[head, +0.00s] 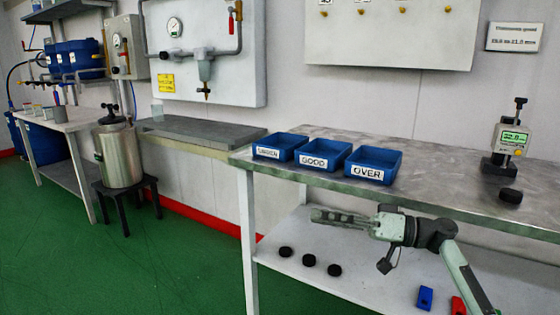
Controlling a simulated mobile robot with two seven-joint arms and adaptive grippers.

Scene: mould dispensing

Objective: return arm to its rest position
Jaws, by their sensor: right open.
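My right arm comes in from the lower right, and its pale grey-green gripper (322,216) points left in front of the steel table's front edge. The gripper looks empty and its jaws are open. It hangs below the blue bins, over the lower shelf in the picture, and touches nothing that I can see. My left gripper is not in view.
The steel table (440,182) holds blue bins labelled UNDER (278,147), GOOD (322,154) and OVER (372,165), a gauge (509,141) and a black disc (510,196). The lower shelf (370,280) holds three black discs (309,260), plus blue (425,298) and red (458,306) items.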

